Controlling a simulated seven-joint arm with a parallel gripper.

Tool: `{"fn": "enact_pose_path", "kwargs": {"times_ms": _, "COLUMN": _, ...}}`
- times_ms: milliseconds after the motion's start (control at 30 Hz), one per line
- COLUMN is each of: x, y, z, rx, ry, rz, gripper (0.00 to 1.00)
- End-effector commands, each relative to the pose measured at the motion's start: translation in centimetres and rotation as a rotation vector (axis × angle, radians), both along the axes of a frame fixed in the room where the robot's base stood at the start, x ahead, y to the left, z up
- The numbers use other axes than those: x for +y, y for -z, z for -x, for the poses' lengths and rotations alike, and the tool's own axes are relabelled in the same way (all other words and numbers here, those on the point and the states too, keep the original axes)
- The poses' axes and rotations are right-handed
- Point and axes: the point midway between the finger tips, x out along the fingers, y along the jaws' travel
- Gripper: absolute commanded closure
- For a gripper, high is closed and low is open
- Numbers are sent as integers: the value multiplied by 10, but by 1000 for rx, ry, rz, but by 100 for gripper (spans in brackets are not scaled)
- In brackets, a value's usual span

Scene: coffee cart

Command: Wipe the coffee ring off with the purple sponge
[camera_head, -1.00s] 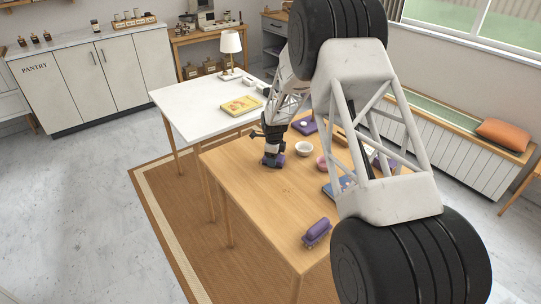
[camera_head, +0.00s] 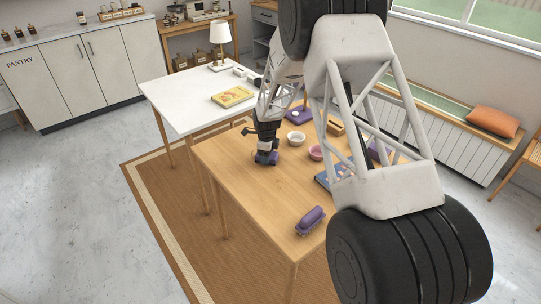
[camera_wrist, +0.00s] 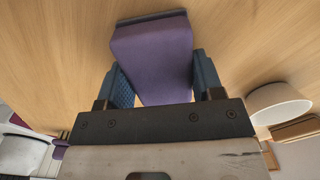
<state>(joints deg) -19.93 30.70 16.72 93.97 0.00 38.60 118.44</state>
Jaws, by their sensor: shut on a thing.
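The purple sponge (camera_wrist: 152,55) is a block with a dark edge along its far side, held between the two blue fingers of my gripper (camera_wrist: 163,82) in the wrist view. In the head view my gripper (camera_head: 266,154) is low over the left part of the wooden table (camera_head: 250,190), with the sponge (camera_head: 267,158) at or very near the tabletop. I cannot tell whether the sponge touches the wood.
A white table (camera_head: 190,100) adjoins at the back left. Bare wood lies between.

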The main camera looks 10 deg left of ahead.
Motion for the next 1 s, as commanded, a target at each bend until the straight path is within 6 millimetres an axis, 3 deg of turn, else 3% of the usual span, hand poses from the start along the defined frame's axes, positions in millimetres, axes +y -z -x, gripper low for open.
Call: {"fn": "enact_pose_path", "kwargs": {"times_ms": 1000, "x": 57, "y": -3, "z": -57, "rx": -1, "ry": 0, "rz": 0, "gripper": 58}}
